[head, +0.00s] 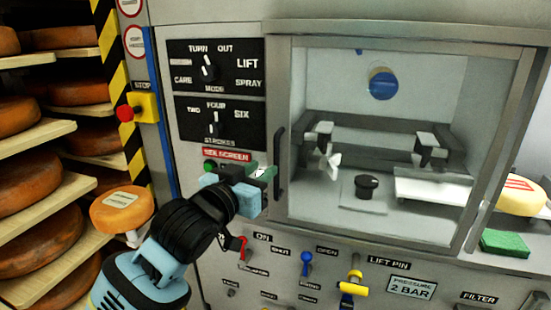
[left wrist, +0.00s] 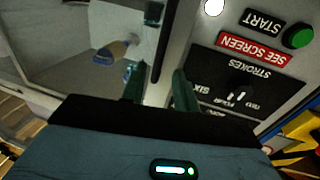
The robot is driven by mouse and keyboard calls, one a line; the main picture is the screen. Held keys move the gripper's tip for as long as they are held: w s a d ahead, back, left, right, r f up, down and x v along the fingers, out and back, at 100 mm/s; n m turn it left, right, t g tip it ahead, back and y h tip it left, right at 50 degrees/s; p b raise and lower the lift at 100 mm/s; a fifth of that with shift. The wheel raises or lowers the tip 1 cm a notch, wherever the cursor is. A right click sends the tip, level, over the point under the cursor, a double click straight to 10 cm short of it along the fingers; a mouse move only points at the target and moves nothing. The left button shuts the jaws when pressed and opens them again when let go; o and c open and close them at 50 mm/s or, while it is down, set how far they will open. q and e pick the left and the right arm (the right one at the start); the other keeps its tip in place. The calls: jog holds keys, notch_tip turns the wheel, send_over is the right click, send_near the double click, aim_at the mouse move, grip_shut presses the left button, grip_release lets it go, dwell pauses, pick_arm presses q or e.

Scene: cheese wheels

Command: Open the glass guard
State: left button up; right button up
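The glass guard (head: 325,85) is a clear pane in a grey frame on the machine front, and it looks shut. Its black vertical handle (head: 280,163) is on the left side of the frame. My left gripper (head: 250,173) is just left of the handle, with its fingers apart. In the left wrist view, the left gripper's dark green fingers (left wrist: 158,85) stand apart by the guard's edge. I cannot tell whether a finger touches the handle. My right gripper is in neither view.
Control dials (head: 208,70) and a red stop button (head: 125,113) are left of the guard. Switches (head: 306,262) line the panel below. Shelves of cheese wheels (head: 35,185) stand at the far left. A green sponge (head: 505,243) lies at the right.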

aim_at(275, 160)
pick_arm(q)
jog(key=shift+x, duration=3.65)
jog(key=shift+s+f, duration=0.1)
grip_shut()
